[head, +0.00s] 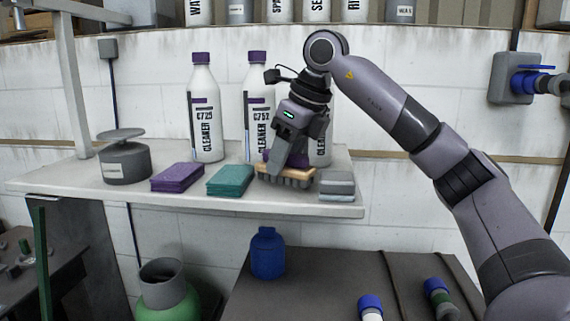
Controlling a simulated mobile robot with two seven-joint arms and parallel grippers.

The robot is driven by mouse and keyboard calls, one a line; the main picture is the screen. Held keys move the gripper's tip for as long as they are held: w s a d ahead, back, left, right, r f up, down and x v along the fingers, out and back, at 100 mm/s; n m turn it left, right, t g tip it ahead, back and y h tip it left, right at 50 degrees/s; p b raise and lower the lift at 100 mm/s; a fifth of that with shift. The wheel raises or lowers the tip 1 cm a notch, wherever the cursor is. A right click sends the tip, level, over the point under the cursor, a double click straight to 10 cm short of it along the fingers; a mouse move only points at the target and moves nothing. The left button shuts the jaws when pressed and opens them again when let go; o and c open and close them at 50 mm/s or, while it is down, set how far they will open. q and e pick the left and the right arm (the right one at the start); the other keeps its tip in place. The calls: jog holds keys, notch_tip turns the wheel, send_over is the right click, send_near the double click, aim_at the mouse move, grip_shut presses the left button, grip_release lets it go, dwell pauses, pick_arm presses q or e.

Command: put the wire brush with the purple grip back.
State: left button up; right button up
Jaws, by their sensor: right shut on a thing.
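The wire brush (299,182) has a tan wooden body, dark bristles facing down and a bit of purple showing at its grip. It is at the shelf (110,201), near the front edge, between the teal sponge stack and a grey stack. My right gripper (282,163) points down from above and is shut on the brush's grip. The gripper hides most of the grip. I cannot tell whether the bristles touch the shelf. My left gripper is not in view.
A purple stack (178,177), a teal stack (230,180) and a grey stack (337,185) flank the brush. Cleaner bottles (206,112) stand behind. A grey scale-like object (124,160) is at left. A blue bottle (267,253) stands below the shelf.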

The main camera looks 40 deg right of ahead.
jog(key=shift+f, duration=0.5)
jog(key=shift+f, duration=0.1)
jog(key=o, duration=1)
